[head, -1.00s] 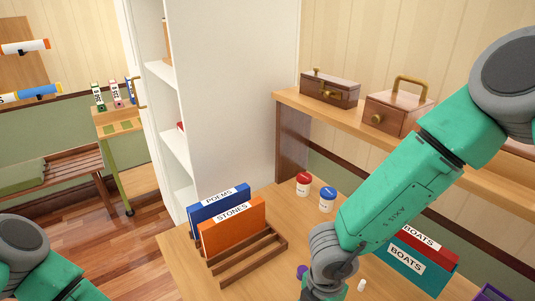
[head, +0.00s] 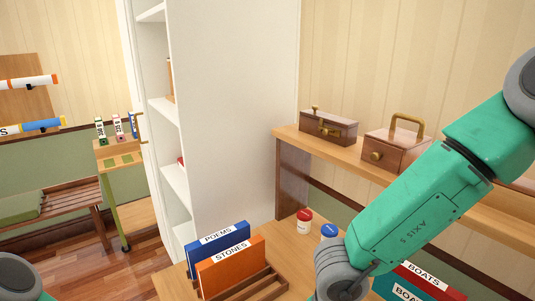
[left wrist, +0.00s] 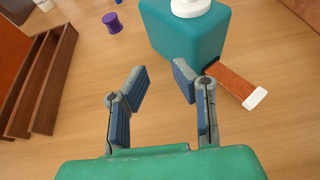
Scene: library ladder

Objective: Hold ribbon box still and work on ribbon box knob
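The ribbon box (left wrist: 188,38) is a teal box at the top of the left wrist view. A white knob (left wrist: 190,6) sits on its top, partly cut off by the frame edge. A rust-coloured ribbon (left wrist: 228,84) with a white end comes out near its lower corner onto the table. My left gripper (left wrist: 161,74) is open and empty, its fingertips close below the box; I cannot tell whether they touch it. The box does not show in the head view. My right arm crosses the head view at right, and its gripper is below the frame.
A wooden rack (head: 262,283) holds the POEMS and STONES books. Red-capped (head: 304,221) and blue-capped (head: 329,232) jars stand beside my right arm. Two wooden boxes sit on the raised shelf (head: 340,148). A purple spool (left wrist: 112,22) lies left of the ribbon box.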

